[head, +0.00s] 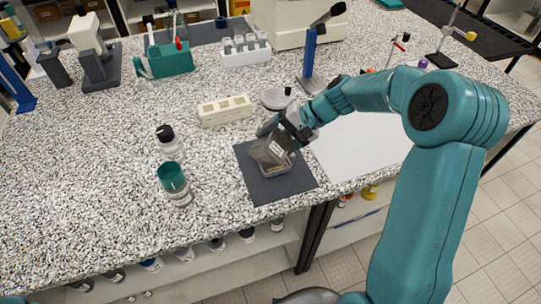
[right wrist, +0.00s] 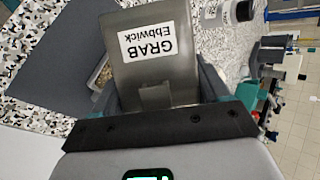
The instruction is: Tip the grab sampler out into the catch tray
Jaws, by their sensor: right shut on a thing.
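The grab sampler (head: 268,150) is a grey metal box with a white label. In the right wrist view the sampler (right wrist: 160,75) fills the space between the fingers, and its label reads "GRAB Ebbwick". My right gripper (head: 282,138) is shut on it and holds it tilted over the catch tray (head: 284,169). The tray is small and shallow, on a dark mat, and partly hidden by the sampler. A brownish patch shows in it. A strip of the tray (right wrist: 100,74) shows beside the sampler in the right wrist view. I cannot tell whether they touch. My left gripper is out of view.
The dark mat (head: 255,188) lies near the bench's front edge. A clear bottle with a black cap (head: 169,142) and a teal-topped jar (head: 175,183) stand to its left. A cream block (head: 225,110) and a shallow dish (head: 276,98) lie behind.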

